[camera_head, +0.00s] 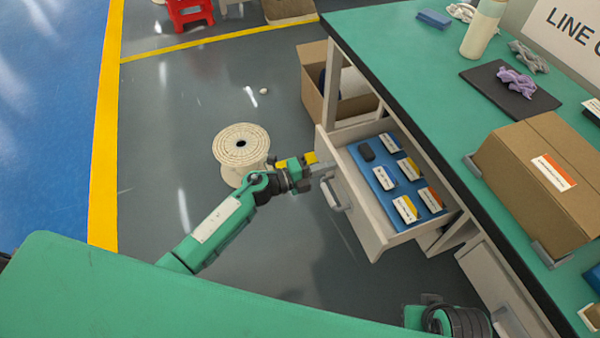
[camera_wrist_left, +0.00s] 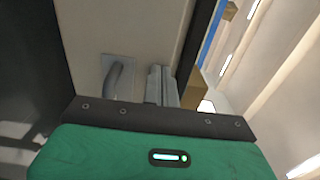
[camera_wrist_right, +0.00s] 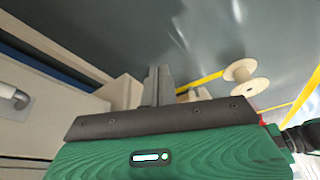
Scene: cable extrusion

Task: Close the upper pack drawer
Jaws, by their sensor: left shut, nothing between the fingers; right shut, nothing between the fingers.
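The upper pack drawer (camera_head: 366,222) is pulled out from under the green workbench. It holds several small labelled packs on a blue liner and a dark item. Its front with the grey handle (camera_head: 336,195) faces my left gripper. My left gripper (camera_head: 322,168) is shut and empty, close to the drawer front above the handle; I cannot tell if it touches. In the left wrist view the drawer handle (camera_wrist_left: 113,80) stands left of the shut fingers (camera_wrist_left: 160,86). My right gripper is at the bottom of the head view, mostly cut off; its shut, empty fingers (camera_wrist_right: 158,86) show in the right wrist view.
The green workbench (camera_head: 400,62) carries a cardboard box (camera_head: 530,190), a bottle and a dark mat with a purple cloth. A lower drawer (camera_head: 490,275) sits under it. A cable spool (camera_head: 240,150) and an open carton (camera_head: 312,90) stand on the floor.

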